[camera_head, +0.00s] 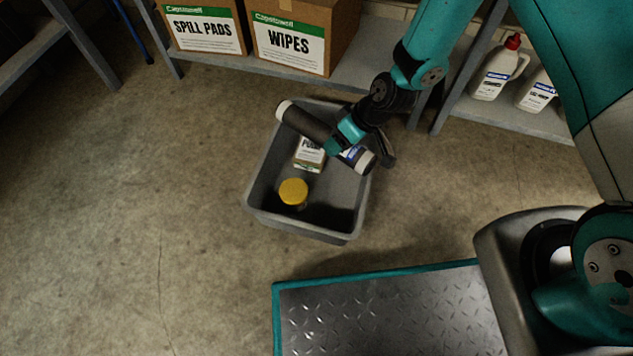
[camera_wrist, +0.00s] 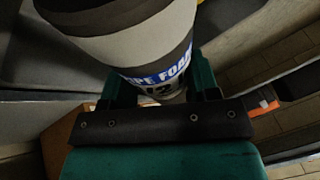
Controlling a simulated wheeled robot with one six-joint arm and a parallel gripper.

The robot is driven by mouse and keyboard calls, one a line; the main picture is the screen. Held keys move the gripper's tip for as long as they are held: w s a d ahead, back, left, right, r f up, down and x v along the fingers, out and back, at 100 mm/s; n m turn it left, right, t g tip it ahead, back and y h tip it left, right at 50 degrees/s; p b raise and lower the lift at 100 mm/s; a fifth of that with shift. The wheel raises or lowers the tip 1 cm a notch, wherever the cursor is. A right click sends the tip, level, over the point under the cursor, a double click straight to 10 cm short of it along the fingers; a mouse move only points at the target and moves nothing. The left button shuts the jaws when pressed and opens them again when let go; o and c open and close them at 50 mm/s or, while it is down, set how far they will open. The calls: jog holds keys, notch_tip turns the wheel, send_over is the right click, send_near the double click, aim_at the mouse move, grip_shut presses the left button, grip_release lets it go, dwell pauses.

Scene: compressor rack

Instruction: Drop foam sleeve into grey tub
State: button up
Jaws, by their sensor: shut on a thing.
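The foam sleeve (camera_head: 304,123) is a dark grey tube with pale ends and a blue and white label. My gripper (camera_head: 341,138) is shut around its middle and holds it tilted over the grey tub (camera_head: 257,189). In the wrist view the sleeve (camera_wrist: 130,35) fills the upper middle, with "PE FOAM" readable on its label, between the teal fingers of my gripper (camera_wrist: 150,88). The tub stands on the floor. Inside it are a yellow-capped container (camera_head: 293,192) and a small labelled package (camera_head: 309,155), partly hidden by the sleeve.
A shelf behind the tub holds a "SPILL PADS" box (camera_head: 205,28) and a "WIPES" box (camera_head: 292,40). White bottles (camera_head: 492,75) stand on a shelf at the right. My base deck is at the bottom. The concrete floor (camera_head: 130,200) left of the tub is clear.

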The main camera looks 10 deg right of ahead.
jog(key=shift+f+b, duration=0.3)
jog(key=shift+f, duration=0.5)
jog(key=o, duration=1.1)
jog(key=shift+c, duration=0.2)
jog(key=shift+r, duration=0.1)
jog(key=p+v, duration=0.8)
jog(key=v, duration=0.9)
jog(key=shift+r, duration=0.2)
